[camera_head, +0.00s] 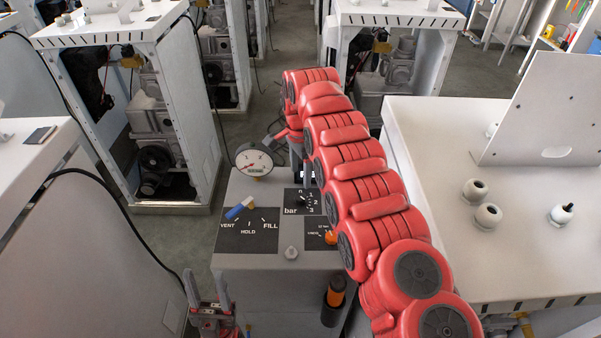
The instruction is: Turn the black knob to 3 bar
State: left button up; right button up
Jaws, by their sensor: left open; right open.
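The black knob (304,200) is small and sits on the dark "bar" panel, with numbers from 0 to 3 around it, on top of the grey dispenser (232,265). Its exact pointer direction is too small to tell. A round white pressure gauge (254,160) with a red needle stands behind the panel. My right gripper (283,133) is at the end of the red arm, behind the knob and right of the gauge; it is open and partly hidden by the arm. My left gripper (204,282) is open and empty, low at the dispenser's front left, apart from the knob.
A blue-and-white lever (239,208) sits on the VENT/HOLD/FILL panel. An orange knob (330,237) is right of it, close to my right arm. An orange-and-black handle (335,296) is on the dispenser's front.

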notch_tip(320, 180, up, 9)
jog(key=p, duration=0.6)
jog(key=shift+f, duration=0.15)
